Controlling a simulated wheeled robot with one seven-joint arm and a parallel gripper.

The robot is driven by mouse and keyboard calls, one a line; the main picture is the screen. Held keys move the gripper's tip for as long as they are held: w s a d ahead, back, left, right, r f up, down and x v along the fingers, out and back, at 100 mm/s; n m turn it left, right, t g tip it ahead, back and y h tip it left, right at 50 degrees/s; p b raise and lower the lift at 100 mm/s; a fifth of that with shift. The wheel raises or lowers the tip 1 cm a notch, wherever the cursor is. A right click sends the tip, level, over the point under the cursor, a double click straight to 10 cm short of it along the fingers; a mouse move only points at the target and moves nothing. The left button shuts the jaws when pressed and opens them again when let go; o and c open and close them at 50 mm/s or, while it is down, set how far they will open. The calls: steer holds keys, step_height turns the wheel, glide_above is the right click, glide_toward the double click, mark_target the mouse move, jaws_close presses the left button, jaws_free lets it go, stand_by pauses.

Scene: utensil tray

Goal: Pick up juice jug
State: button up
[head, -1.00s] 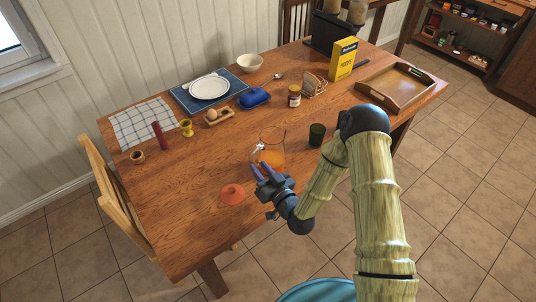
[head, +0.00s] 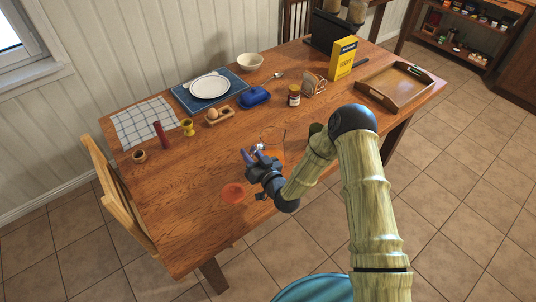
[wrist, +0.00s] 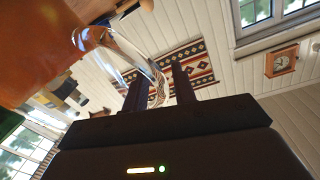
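The juice jug (head: 276,153) is clear glass with orange juice in it. It stands on the table and is partly hidden behind my gripper and arm in the head view. My gripper (head: 256,155) is open, with its fingers at the jug's left side. In the wrist view the orange jug body (wrist: 40,45) fills the upper left. Its curved glass handle (wrist: 150,72) reaches down to the gap between the two dark fingers (wrist: 160,88). I cannot tell whether the fingers touch the handle.
A dark green cup (head: 315,129) is mostly hidden behind my arm. A jam jar (head: 294,96), toast rack (head: 313,84) and blue butter dish (head: 254,97) stand farther back. The left front of the table is clear.

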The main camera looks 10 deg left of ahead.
stand_by(0.5)
jaws_close()
steer(key=shift+w+r, duration=0.1)
stand_by(1.2)
